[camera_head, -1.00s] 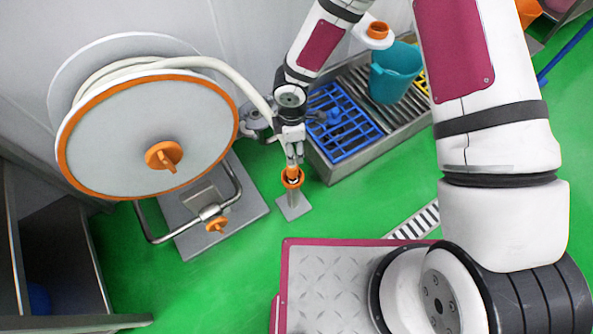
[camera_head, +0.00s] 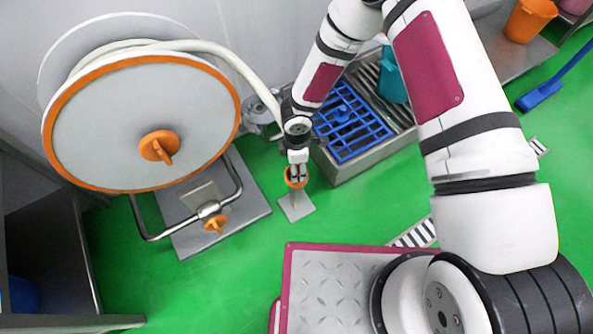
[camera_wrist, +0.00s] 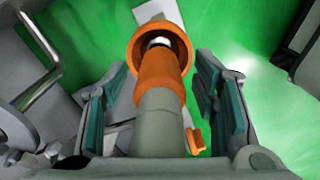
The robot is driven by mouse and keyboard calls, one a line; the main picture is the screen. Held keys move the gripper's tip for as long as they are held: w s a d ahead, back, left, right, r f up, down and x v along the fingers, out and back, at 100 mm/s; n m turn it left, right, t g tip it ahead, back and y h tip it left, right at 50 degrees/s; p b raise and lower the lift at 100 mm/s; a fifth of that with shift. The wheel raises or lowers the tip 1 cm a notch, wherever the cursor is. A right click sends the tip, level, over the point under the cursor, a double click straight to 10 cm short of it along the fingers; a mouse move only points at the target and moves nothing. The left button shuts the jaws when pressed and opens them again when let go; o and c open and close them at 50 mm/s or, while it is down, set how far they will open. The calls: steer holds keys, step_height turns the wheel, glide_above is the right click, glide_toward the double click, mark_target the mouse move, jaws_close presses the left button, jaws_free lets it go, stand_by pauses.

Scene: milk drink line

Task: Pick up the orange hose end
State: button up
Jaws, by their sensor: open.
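The orange hose end (camera_wrist: 160,82) shows in the wrist view as an orange sleeve above a grey cylindrical part, between my two teal-padded fingers. My gripper (camera_wrist: 163,88) is open, with a visible gap on each side of it. An orange flared ring (camera_wrist: 136,50) is at its far end; whether they are one piece I cannot tell. In the head view my gripper (camera_head: 297,172) points down at the orange ring (camera_head: 287,179) on a small stand with a grey foot plate (camera_head: 297,208). My gripper hides most of the hose end there.
A large hose reel (camera_head: 100,125) with an orange rim stands left, its pale hose (camera_head: 235,65) arching towards my gripper. A metal drain basin with a blue grate (camera_head: 350,125) and teal bucket (camera_head: 390,80) is behind right. Green floor (camera_head: 200,285) is open in front.

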steer(key=shift+f, duration=0.2)
jaws_close()
steer(key=shift+r, duration=0.2)
